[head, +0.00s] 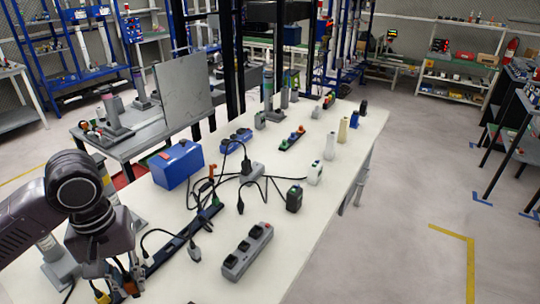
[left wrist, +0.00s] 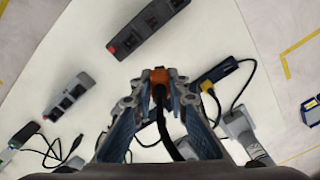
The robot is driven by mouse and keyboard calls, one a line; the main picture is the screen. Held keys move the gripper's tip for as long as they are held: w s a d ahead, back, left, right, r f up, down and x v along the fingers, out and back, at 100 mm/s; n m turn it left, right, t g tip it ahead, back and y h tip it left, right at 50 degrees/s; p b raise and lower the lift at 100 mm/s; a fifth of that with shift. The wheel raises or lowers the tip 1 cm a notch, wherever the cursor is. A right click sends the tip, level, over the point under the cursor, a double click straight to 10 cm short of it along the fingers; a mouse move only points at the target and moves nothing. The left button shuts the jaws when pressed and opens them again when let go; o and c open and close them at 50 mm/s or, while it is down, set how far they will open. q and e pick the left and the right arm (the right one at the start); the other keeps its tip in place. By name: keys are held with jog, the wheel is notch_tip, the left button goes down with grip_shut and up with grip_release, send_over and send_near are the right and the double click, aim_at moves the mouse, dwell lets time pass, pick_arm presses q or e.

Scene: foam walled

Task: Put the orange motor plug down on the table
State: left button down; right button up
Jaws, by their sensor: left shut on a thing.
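The orange motor plug (left wrist: 159,77) is between the fingertips of my left gripper (left wrist: 160,84), which is shut on it. A dark cable runs from the plug back between the fingers. In the head view my left gripper (head: 119,284) is at the lower left, over the near left part of the white table (head: 325,215), with a bit of the orange plug (head: 131,288) showing. Whether the plug touches the table top is hard to tell. My right gripper is not in view.
A grey socket strip (head: 247,251) lies to the right of the gripper. A long black strip (head: 184,240) with cables lies close by. A blue box (head: 177,163), a grey hub (head: 252,171) and a dark block (head: 294,198) stand further back. The table's near right part is bare.

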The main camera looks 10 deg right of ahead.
pick_arm(q)
jog(key=w+a+r+n+p, duration=0.2)
jog(key=w+r+p, duration=0.2)
jog(key=r, duration=0.1)
jog(key=p, duration=0.3)
send_over(142, 299)
jog(key=s+d, duration=0.2)
jog(key=s, duration=0.1)
jog(key=shift+n, duration=0.3)
notch_tip(142, 299, down, 20)
jog(key=shift+w+r, duration=0.1)
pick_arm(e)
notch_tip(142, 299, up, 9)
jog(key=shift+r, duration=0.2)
pick_arm(q)
jog(key=c, duration=1.9)
grip_release()
jog(key=shift+f, duration=0.2)
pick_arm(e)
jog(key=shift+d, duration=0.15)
pick_arm(q)
jog(key=shift+r, duration=0.1)
notch_tip(142, 299, up, 12)
jog(key=shift+r+b, duration=0.1)
jog(key=shift+b, duration=0.4)
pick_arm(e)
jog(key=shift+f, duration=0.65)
